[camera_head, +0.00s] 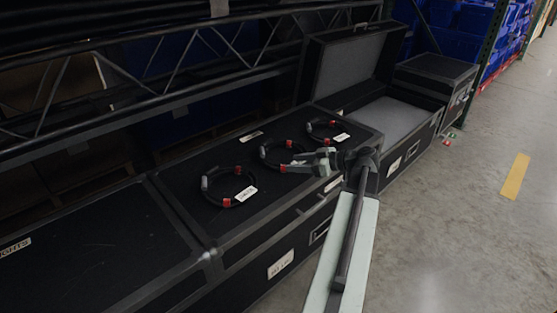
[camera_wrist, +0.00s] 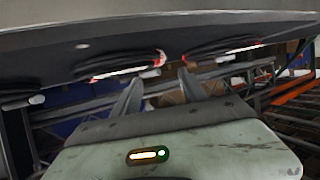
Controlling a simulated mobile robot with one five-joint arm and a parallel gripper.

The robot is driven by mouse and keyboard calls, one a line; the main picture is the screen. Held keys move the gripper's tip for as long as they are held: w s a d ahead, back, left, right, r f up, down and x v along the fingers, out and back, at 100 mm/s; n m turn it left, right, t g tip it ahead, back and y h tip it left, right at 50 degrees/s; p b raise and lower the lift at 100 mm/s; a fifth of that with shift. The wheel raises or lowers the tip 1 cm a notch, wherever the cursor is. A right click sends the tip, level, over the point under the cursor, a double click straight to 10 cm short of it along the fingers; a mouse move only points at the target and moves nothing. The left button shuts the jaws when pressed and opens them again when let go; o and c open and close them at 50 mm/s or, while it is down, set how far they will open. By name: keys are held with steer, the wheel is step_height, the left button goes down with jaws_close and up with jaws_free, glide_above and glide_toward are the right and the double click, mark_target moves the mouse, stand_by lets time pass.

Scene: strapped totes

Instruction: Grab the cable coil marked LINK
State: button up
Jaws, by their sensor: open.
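Three black cable coils with red bands and white tags lie on a black case lid. The left coil (camera_head: 210,196), the middle coil (camera_head: 265,153) and the right coil (camera_head: 312,126) form a row. The tags are too small to read surely, so I cannot tell which one is LINK. My gripper (camera_head: 291,163) is open, over the right side of the middle coil and partly covering it. In the wrist view, my gripper (camera_wrist: 156,76) has its fingers apart, with one coil (camera_wrist: 120,70) by the fingertips and another coil (camera_wrist: 225,48) to the right. Contact cannot be told.
The coils' case (camera_head: 190,240) has a raised metal edge. An open case (camera_head: 425,120) with a grey interior and upright lid stands behind, beside a closed case (camera_head: 435,72). A truss (camera_head: 150,88) runs along the left.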

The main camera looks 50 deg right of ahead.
mark_target(275, 164)
steer(key=shift+b+x, duration=1.3)
steer(key=shift+x, duration=2.6)
jaws_close()
